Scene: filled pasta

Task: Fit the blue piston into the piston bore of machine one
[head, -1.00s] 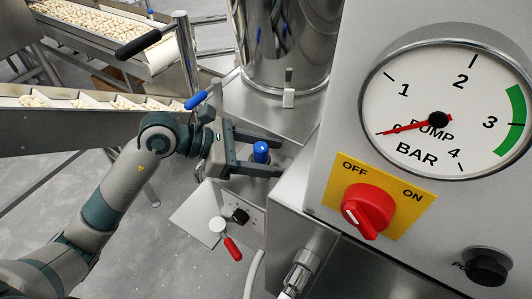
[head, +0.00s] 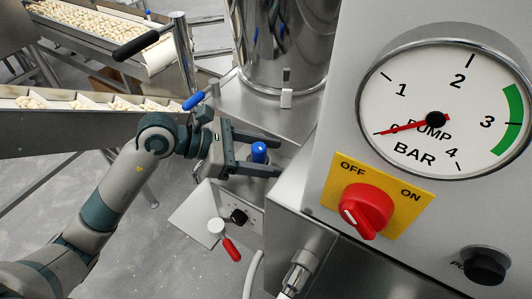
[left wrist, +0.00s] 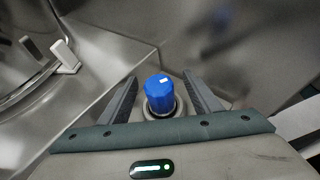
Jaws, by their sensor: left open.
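The blue piston (head: 259,153) stands upright at machine one, beside the grey control panel. In the left wrist view the blue piston (left wrist: 159,95) has a small white mark on top, and its lower end sits in a round metal collar with a dark ring, the piston bore (left wrist: 163,115). How deep it sits is hidden. My left gripper (head: 279,156) is open, with one finger on each side of the piston. In the left wrist view a gap shows between the piston and each finger of the left gripper (left wrist: 160,80). My right gripper is out of view.
A control panel (head: 400,265) with a pressure gauge (head: 445,95) and a red OFF/ON knob (head: 366,207) stands close on the right. A steel vessel (head: 285,45) is behind the gripper. Blue-handled (head: 194,101) and red-handled (head: 232,250) levers are near the arm. Pasta conveyors (head: 85,120) lie left.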

